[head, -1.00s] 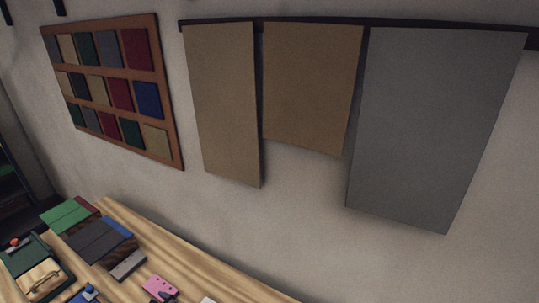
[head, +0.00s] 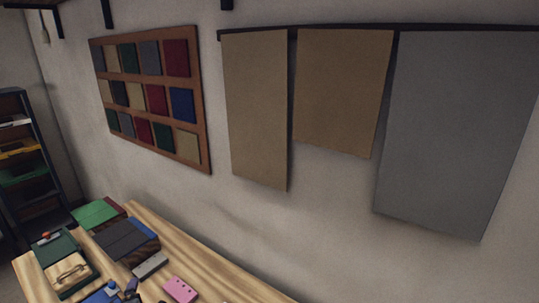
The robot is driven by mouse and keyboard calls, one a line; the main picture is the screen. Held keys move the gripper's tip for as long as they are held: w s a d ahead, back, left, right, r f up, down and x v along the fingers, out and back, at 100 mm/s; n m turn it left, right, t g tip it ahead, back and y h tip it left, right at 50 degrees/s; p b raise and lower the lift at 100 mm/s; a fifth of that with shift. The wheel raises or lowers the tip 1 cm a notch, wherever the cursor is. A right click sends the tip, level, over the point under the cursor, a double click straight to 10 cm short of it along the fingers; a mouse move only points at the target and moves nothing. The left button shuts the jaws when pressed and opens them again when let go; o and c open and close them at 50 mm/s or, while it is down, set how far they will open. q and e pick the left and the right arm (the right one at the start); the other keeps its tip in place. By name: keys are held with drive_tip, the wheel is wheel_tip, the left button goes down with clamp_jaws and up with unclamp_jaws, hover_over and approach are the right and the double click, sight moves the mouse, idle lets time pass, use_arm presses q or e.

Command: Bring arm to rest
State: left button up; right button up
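Neither of my grippers nor my arms show in the head view. The view takes in a wall with hanging fabric pieces and part of a wooden table (head: 205,265) at the lower left. Whether either gripper holds anything cannot be seen.
On the table lie a green box with a beige top (head: 70,270), a dark book stack (head: 122,238), a green book (head: 95,213) and a pink item (head: 180,289). A swatch board (head: 205,120) and fabric panels (head: 450,130) hang on the wall. A shelf (head: 25,150) stands left.

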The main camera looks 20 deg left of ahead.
use_arm(q)
drive_tip(key=s+d+f+m+h+b, duration=0.1)
drive_tip(key=s+d+f+m+h, duration=0.15)
drive_tip(key=d+m, duration=0.6)
drive_tip(key=s+d+f+m+h+b, duration=0.15)
drive_tip(key=d+m+h, duration=0.25)
drive_tip(key=d+m, duration=0.5)
drive_tip(key=s+d+f+m+g+h+b, duration=0.1)
drive_tip(key=s+d+f+m+g+h, duration=0.15)
drive_tip(key=s+d+m, duration=0.55)
drive_tip(key=s+d+f+m+g+h+b, duration=0.15)
drive_tip(key=s+d+m+g, duration=0.3)
drive_tip(key=s+d, duration=0.7)
use_arm(e)
wheel_tip(320, 180, down, 6)
use_arm(q)
wheel_tip(320, 180, up, 24)
drive_tip(key=w+t+p, duration=0.1)
drive_tip(key=w+p, duration=0.1)
drive_tip(key=p, duration=2)
drive_tip(key=shift+w+d+f+p, duration=0.2)
drive_tip(key=shift+d+p, duration=0.1)
drive_tip(key=shift+p, duration=0.1)
use_arm(e)
wheel_tip(320, 180, up, 23)
